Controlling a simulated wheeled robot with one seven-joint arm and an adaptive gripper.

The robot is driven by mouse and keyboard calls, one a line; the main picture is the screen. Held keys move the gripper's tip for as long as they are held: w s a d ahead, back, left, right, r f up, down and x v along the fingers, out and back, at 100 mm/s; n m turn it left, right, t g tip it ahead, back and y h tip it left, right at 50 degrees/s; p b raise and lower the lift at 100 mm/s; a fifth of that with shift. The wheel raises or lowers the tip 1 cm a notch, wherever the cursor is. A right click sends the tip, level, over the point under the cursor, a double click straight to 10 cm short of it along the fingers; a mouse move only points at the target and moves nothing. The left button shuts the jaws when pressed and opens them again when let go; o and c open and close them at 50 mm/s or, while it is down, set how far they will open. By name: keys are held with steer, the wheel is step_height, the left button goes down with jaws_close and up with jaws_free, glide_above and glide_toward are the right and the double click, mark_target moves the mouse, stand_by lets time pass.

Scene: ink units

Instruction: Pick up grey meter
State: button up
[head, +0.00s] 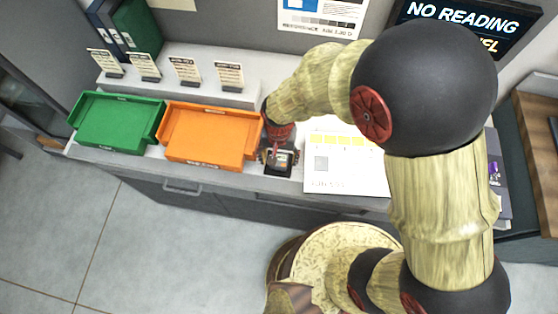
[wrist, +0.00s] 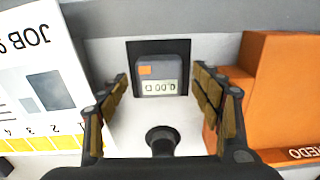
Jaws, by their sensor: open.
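The grey meter (wrist: 160,76) lies on a black pad (wrist: 184,46) in the wrist view. It has a small display with digits and an orange patch. In the head view the meter (head: 283,158) sits on the counter between the orange tray and the white sheet, partly hidden by my gripper. My gripper (wrist: 162,90) is open, with one finger at each side of the meter and gaps between. My gripper also shows from above in the head view (head: 277,152). Nothing is held.
An orange tray (head: 208,158) is close on the left of the meter, and a green tray (head: 115,148) is beyond it. A white job sheet (head: 345,180) lies on the right. Several small label cards (head: 185,70) stand on the raised shelf behind. The counter's front edge is near.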

steer(key=shift+f, duration=0.7)
steer(key=shift+c, duration=0.7)
steer(key=c, duration=1.1)
steer(key=shift+c, duration=0.3)
